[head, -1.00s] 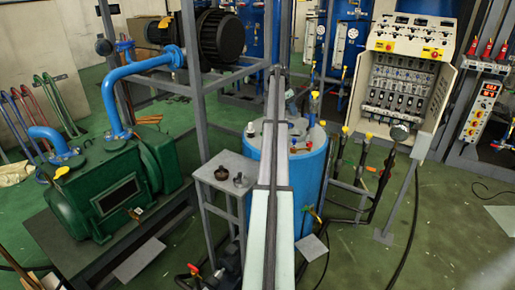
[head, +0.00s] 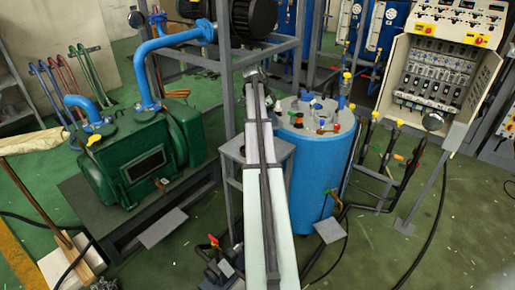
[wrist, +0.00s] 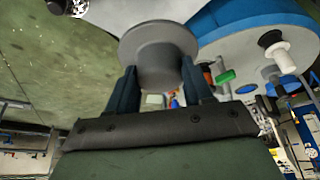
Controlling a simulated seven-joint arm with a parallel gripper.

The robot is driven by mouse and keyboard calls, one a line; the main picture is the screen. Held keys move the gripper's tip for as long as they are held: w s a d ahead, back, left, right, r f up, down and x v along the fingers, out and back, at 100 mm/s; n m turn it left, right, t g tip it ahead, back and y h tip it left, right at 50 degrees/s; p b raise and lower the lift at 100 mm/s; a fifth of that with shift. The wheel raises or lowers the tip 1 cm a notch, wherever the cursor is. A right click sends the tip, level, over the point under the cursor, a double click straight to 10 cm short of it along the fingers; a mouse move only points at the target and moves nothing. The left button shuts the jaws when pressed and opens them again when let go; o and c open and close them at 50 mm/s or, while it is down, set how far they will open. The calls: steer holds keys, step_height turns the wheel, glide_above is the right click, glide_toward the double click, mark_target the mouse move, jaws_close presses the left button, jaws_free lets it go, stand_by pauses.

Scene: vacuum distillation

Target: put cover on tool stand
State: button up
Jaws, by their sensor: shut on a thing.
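My gripper (wrist: 159,68) is shut on a grey round cover (wrist: 158,42) with a wide flange and a narrower body between the two fingers. In the head view my gripper (head: 256,76) is small at the far end of my arm, and I cannot make out the cover there. A small grey stand (head: 233,151), which may be the tool stand, is beside the blue tank. My arm crosses in front of the stand and hides much of its top. The held cover is apart from any surface I can identify.
The blue tank (head: 322,165) with fittings on its lid stands right of my arm. A green pump (head: 135,170) with blue pipes is at left. A grey frame post (head: 225,80) rises close to my gripper. A control panel (head: 440,75) is at right.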

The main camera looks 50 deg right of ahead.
steer(key=shift+s+m, duration=0.1)
steer(key=shift+m, duration=0.3)
steer(key=shift+f, duration=5)
steer(key=o, duration=1.2)
steer(key=shift+f, duration=0.15)
steer(key=v, duration=1.2)
